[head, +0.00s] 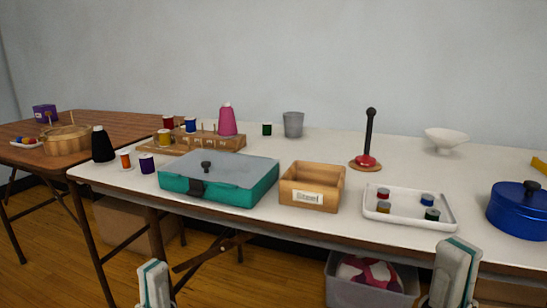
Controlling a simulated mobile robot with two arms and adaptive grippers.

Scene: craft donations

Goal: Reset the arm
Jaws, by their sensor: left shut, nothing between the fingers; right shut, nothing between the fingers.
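My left gripper (155,284) shows at the bottom edge of the head view, left of the middle. It is shut and empty, in front of the table and below its top. My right gripper (455,272) shows at the bottom right, also shut and empty, near the table's front edge. Neither gripper appears to touch anything. Most of both arms is out of view.
A white table (255,224) holds a teal case (220,182), a wooden box (312,187), a white tray (408,217) with spools and a blue pot (519,210). A thread rack (197,141) stands behind. A grey bin (371,291) sits below the table.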

